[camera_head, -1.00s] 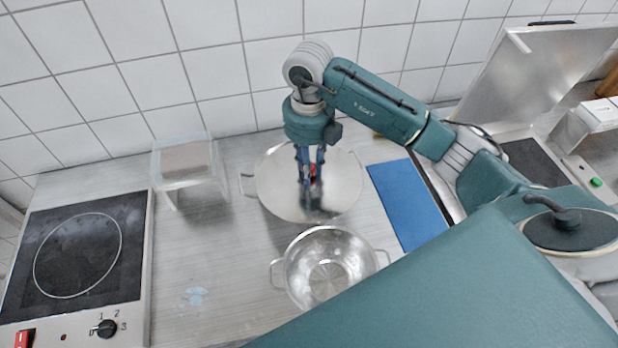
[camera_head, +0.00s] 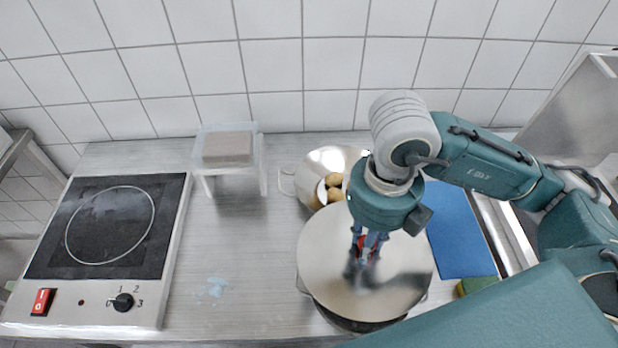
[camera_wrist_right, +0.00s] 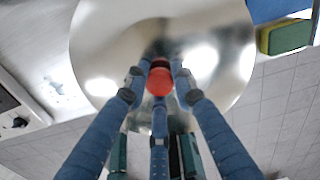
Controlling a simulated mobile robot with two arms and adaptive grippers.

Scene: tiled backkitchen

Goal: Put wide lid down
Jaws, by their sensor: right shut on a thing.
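The wide lid (camera_head: 322,262) is a round, shiny metal disc with a red knob (camera_wrist_right: 160,82). My right gripper (camera_head: 366,254) is shut on the knob, with its blue fingers around it, in the head and right wrist views. The lid lies over the front metal bowl (camera_head: 342,322), hiding nearly all of it except a strip of its near side and handles. I cannot tell whether the lid touches the bowl's rim. Behind it stands an uncovered metal pot (camera_head: 322,158) with several potatoes (camera_head: 334,193) inside. My left gripper is not in view.
A hotplate (camera_head: 105,240) lies at the left. A blue board (camera_head: 458,235) and a yellow-green sponge (camera_head: 478,286) lie to the right. The counter between hotplate and lid is mostly clear.

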